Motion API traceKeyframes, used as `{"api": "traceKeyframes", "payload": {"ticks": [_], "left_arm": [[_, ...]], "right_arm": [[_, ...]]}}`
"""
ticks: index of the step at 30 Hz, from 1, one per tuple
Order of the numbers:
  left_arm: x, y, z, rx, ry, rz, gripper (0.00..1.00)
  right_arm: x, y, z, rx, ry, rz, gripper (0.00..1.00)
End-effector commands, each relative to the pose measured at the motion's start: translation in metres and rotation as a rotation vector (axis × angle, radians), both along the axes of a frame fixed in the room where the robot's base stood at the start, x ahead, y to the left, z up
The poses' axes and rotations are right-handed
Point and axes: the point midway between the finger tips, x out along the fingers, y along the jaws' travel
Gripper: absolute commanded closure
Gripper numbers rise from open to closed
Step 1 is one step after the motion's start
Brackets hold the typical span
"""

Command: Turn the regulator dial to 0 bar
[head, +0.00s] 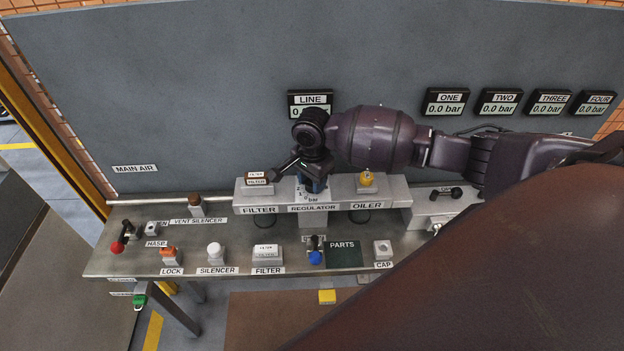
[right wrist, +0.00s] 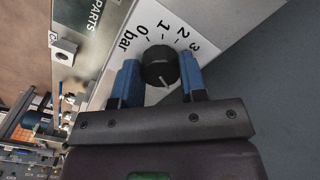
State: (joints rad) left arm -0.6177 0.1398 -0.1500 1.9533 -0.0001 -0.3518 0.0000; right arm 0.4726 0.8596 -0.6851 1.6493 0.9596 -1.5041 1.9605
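The regulator dial (right wrist: 160,66) is a round black knob on a white plate with a scale 0, 1, 2, 3 and "bar". My right gripper (right wrist: 160,72) has one blue finger on each side of the dial, and both look in contact with it. A pale mark on the dial's face points toward the bottom of the right wrist view, away from the numbers. In the head view my right gripper (head: 312,180) points down over the regulator block (head: 313,209) and hides the dial. The LINE readout (head: 310,99) is partly covered by my arm. My left gripper is not in view.
The filter (head: 257,178) stands left of the regulator and the yellow-topped oiler (head: 367,179) stands right of it. The bench (head: 140,215) in front holds a red-knobbed valve, a lock, a silencer and a cap (head: 382,250). Readouts ONE to FOUR on the back panel show 0.0 bar.

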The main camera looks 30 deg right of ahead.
Motion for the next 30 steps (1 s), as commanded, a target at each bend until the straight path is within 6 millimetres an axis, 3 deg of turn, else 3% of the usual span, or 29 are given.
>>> {"api": "traceKeyframes", "payload": {"ticks": [2, 14, 30], "left_arm": [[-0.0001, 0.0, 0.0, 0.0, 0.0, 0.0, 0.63], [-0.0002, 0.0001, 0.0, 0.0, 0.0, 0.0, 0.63], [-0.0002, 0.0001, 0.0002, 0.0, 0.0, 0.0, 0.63]], "right_arm": [[0.0, -0.0001, 0.0002, 0.0, 0.0, 0.0, 0.85], [-0.0002, -0.0003, 0.0003, 0.0, 0.001, 0.077, 0.85], [-0.0006, -0.0008, 0.0005, -0.001, 0.0, 0.536, 0.85]]}}
